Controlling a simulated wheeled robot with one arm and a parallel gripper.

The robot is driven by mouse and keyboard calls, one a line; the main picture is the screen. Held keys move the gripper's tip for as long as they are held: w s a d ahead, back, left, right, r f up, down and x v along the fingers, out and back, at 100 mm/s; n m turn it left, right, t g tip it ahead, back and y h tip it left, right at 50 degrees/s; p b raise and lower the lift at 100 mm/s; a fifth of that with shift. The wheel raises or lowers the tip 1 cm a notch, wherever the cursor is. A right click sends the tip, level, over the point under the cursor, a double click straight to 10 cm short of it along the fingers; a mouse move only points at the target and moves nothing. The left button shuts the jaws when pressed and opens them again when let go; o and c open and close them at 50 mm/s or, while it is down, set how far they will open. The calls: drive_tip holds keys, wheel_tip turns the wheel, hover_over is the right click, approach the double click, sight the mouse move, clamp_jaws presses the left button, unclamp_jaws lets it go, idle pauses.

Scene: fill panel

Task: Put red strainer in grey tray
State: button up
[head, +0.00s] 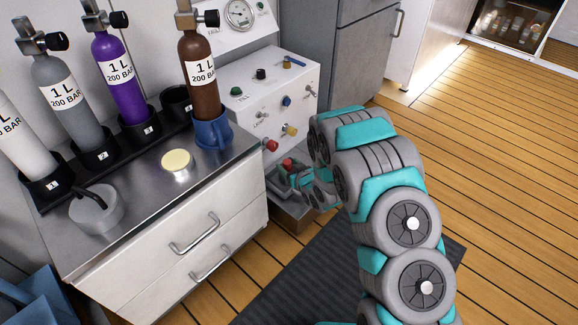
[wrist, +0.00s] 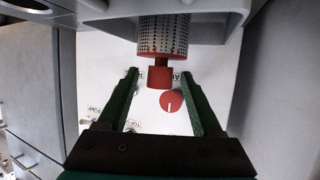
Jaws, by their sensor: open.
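The red strainer (wrist: 163,38), a perforated metal cylinder with red collars and a red end stub, is at the top centre of the wrist view. My gripper (wrist: 158,76) is open, its two dark green fingers either side of the red stub, with gaps visible. In the head view my gripper (head: 293,178) is low beside the white panel, mostly hidden by my arm. A red piece shows there, probably the strainer (head: 288,164). A grey metal tray (head: 292,214) lies below, partly hidden by my arm.
The white fill panel (head: 300,85) carries knobs and a gauge; a round red knob (wrist: 172,101) lies just beyond my fingers. Wooden floor is open at right.

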drive_tip(key=p+v, duration=0.5)
drive_tip(key=v, duration=0.7)
drive_tip(key=d+r+m+g+h, duration=0.1)
drive_tip(key=d+r+g+h, duration=0.2)
drive_tip(key=d+r+h, duration=0.5)
drive_tip(key=s+d+r+m+g, duration=0.2)
drive_tip(key=s+d+r+g, duration=0.1)
drive_tip(key=s+d+r, duration=0.45)
drive_tip(key=s+r+m+g, duration=0.1)
drive_tip(key=s+r, duration=0.3)
drive_tip(key=s, duration=0.7)
drive_tip(key=s+r+m+g+y, duration=0.1)
drive_tip(key=s+r+g, duration=0.3)
drive_tip(key=s, duration=0.7)
drive_tip(key=s+r+g, duration=0.2)
drive_tip(key=s+r, duration=0.2)
drive_tip(key=s, duration=0.7)
drive_tip(key=shift+s+r+m, duration=0.3)
drive_tip(key=shift+s+m, duration=0.1)
drive_tip(key=shift+a, duration=0.1)
